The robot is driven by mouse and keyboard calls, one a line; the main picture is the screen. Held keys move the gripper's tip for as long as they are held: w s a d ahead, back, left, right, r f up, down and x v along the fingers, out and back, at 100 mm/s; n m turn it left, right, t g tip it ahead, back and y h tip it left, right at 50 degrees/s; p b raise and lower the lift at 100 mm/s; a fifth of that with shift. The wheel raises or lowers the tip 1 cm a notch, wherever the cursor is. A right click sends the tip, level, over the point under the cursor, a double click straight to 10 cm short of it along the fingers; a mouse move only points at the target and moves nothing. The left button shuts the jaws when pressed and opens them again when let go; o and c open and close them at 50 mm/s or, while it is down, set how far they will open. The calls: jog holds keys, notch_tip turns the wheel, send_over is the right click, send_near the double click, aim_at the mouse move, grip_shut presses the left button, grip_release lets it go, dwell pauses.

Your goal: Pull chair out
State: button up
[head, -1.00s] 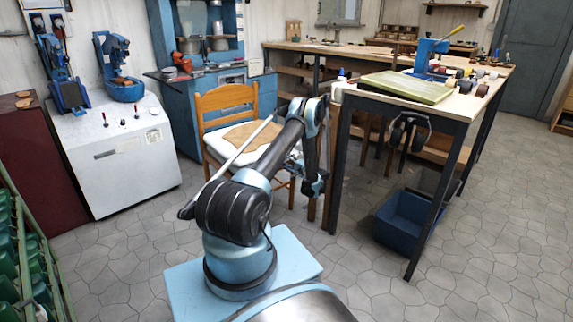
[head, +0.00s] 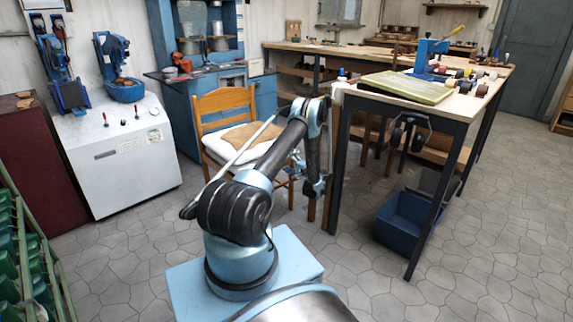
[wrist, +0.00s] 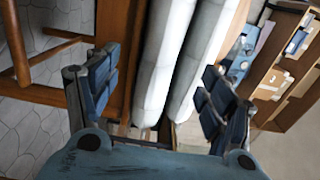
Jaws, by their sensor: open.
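The wooden chair (head: 224,102) stands between the blue cabinet and the workbench, with a white cushion (head: 216,148) and a brown piece on its seat. My arm covers part of its front and right side in the head view. My gripper (head: 318,186) is low beside the chair, near the bench leg. In the wrist view my gripper (wrist: 155,95) is open, its two blue padded fingers apart. Pale cushion-like rolls (wrist: 165,60) and a brown wooden member (wrist: 108,60) show between and beyond the fingers. I cannot tell whether a finger touches the wood.
The workbench (head: 345,100) with dark legs stands right of my gripper, with a blue bin (head: 405,222) under it. A white cabinet (head: 122,165) is at left and a green rack (head: 30,260) at front left. Floor between white cabinet and my base is clear.

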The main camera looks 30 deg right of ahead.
jog(key=v, duration=1.1)
jog(key=shift+f, duration=0.1)
